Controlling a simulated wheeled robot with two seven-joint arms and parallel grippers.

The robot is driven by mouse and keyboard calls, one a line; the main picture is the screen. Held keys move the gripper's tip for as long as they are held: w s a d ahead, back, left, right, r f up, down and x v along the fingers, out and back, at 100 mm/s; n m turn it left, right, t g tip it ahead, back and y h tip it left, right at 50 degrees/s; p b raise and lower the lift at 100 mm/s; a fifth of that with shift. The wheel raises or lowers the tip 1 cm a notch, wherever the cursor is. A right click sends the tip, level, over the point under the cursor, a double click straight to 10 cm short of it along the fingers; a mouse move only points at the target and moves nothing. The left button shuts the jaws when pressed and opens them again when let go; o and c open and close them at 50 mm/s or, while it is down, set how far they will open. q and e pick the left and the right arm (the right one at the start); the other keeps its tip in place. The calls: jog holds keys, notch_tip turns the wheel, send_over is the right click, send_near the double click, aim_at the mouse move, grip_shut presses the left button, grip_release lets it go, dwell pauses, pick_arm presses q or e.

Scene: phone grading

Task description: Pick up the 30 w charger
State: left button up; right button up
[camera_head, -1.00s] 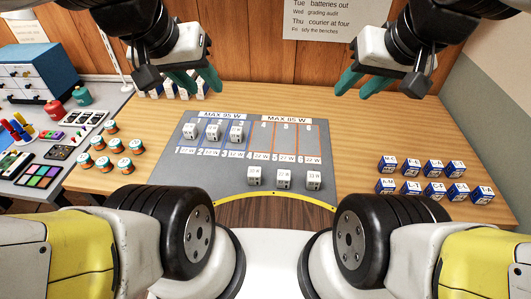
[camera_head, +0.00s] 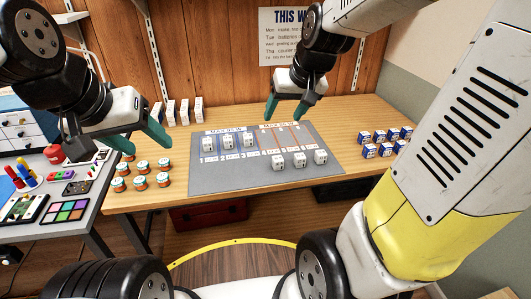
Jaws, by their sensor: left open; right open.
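Six slots are marked on a grey mat (camera_head: 225,181) on the wooden table. Three white charger cubes stand in its left slots: a left one (camera_head: 208,143), a middle one (camera_head: 228,142) and a right one (camera_head: 247,139). Three more stand in a row along the front right: a left one (camera_head: 278,161), a middle one (camera_head: 299,160) and a right one (camera_head: 320,157). Their wattage labels are too small to read now, so I cannot tell which is 30 W. My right gripper (camera_head: 288,108) is open and empty above the mat's back right. My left gripper (camera_head: 148,142) is open and empty over the table's left part.
Orange-and-white round tubs (camera_head: 140,182) stand left of the mat. Blue-and-white boxes (camera_head: 385,149) stand at the right. White upright boxes (camera_head: 184,112) stand at the back left. A grey side table (camera_head: 92,205) holds a colour palette (camera_head: 66,210) and other items.

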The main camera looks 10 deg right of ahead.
jog(key=g+h, duration=0.1)
send_over(278, 158)
jog(key=s+a, duration=0.1)
jog(key=s, duration=0.6)
notch_tip(278, 158, down, 14)
jog(key=shift+h, duration=0.3)
jog(key=x, duration=0.6)
jog(key=d+x, duration=0.1)
jog(key=x, duration=1)
jog(key=shift+w+d+f, duration=0.25)
jog(key=shift+f, duration=0.1)
grip_shut()
